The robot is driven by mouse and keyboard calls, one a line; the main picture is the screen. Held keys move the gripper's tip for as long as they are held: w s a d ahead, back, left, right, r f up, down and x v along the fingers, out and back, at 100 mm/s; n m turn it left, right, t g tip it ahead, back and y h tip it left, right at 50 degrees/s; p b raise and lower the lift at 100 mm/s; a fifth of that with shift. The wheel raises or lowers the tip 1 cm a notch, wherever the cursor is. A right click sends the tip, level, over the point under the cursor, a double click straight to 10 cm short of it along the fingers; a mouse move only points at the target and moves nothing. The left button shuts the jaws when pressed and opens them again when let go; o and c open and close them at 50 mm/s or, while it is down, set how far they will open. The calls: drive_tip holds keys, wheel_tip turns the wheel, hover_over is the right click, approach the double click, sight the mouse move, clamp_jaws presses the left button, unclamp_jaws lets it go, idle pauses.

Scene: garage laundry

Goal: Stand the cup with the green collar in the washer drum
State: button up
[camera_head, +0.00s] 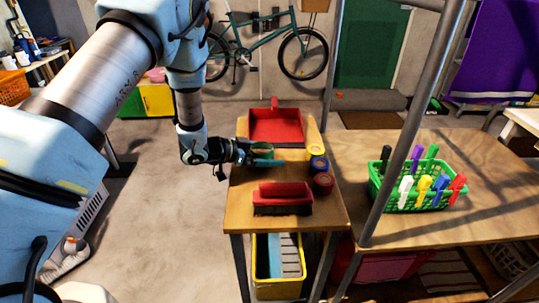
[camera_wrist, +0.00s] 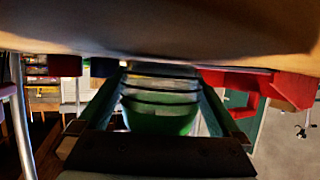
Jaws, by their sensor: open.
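The cup with the green collar (camera_head: 263,149) stands on the small wooden table, near its left edge. My gripper (camera_head: 268,157) reaches in from the left, low over the tabletop, its fingers around or beside the cup. In the wrist view a green, banded cup body (camera_wrist: 160,115) shows between the two open fingers (camera_wrist: 162,80), with a gap at its right side. I cannot tell whether either finger touches it. The washer drum is not in view.
A metal post (camera_head: 412,130) stands right. A green peg basket (camera_head: 420,195) is beyond it.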

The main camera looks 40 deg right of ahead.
drive_tip(key=b+v, duration=0.2)
drive_tip(key=v, duration=1)
drive_tip(key=shift+b, duration=0.3)
drive_tip(key=shift+w+r+t, duration=0.1)
drive_tip(key=shift+w+t, duration=0.1)
drive_tip(key=shift+t, duration=0.1)
drive_tip(key=w+a+r+n+t+y, duration=0.4)
drive_tip(key=w+a+n+t, duration=0.4)
drive_tip(key=w+a, duration=0.6)
drive_tip(key=w+a+r+n+t+y, duration=0.2)
drive_tip(key=a+n+y, duration=0.35)
drive_tip(key=a, duration=0.75)
drive_tip(key=s+a+r+n+g+y, duration=0.2)
drive_tip(key=s+a+n+g, duration=0.3)
drive_tip(key=s+a, duration=0.7)
drive_tip(key=s+n+y, duration=0.1)
drive_tip(key=s, duration=0.3)
drive_tip(key=shift+a+n, duration=0.35)
drive_tip(key=shift+a, duration=0.05)
